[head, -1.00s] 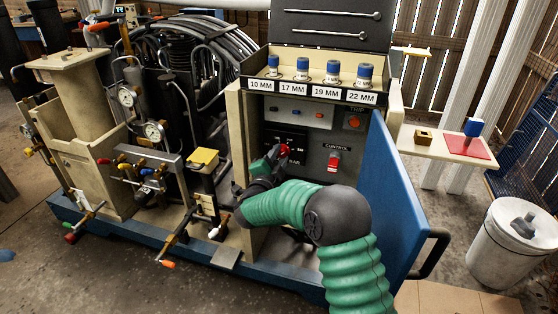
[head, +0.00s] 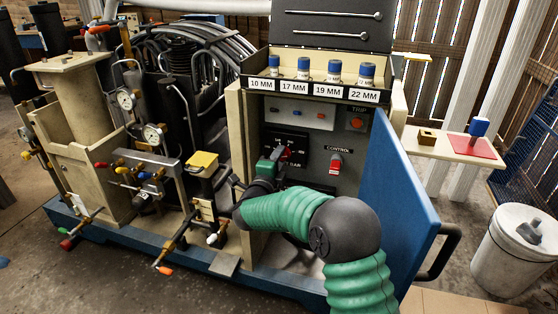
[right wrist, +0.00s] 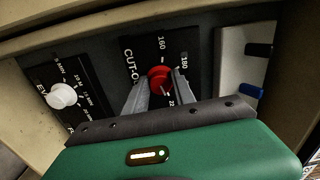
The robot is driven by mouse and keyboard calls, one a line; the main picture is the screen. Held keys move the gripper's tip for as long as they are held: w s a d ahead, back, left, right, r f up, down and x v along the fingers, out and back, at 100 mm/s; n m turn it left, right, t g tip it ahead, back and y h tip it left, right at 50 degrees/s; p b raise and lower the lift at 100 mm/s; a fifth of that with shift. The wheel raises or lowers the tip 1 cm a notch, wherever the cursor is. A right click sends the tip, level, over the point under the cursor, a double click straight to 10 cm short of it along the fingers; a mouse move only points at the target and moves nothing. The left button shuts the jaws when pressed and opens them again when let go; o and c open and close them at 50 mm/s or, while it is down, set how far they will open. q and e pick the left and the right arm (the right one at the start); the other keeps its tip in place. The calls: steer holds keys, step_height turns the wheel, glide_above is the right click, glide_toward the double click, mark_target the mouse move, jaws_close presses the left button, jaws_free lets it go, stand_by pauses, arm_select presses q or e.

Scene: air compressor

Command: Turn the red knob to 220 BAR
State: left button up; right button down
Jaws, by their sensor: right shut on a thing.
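The red knob (right wrist: 158,78) sits on a black dial plate marked CUT-O…, with 160, 180 and a partly hidden number starting with 22 around it. My right gripper (right wrist: 160,86) has one finger on each side of the knob and is shut on it. I cannot tell which number the knob points to. In the head view the red knob (head: 286,153) is a small red spot, mostly covered by my green right gripper (head: 279,156) at the control panel. My left gripper is not in view.
A white knob (right wrist: 61,95) is on the neighbouring dial. In the head view a red control switch (head: 336,163) is right of the knob, and labelled sockets (head: 334,72) stand above. The open blue door (head: 398,205) bounds the right side.

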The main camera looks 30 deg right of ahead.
steer(key=shift+s+f, duration=0.1)
steer(key=shift+f, duration=0.25)
steer(key=c, duration=1.2)
jaws_free()
steer(key=shift+o, duration=0.7)
steer(key=shift+r, duration=0.2)
steer(key=p+v, duration=0.4)
steer(key=v, duration=1.2)
steer(key=shift+s+a+p, duration=0.3)
steer(key=shift+p, duration=0.05)
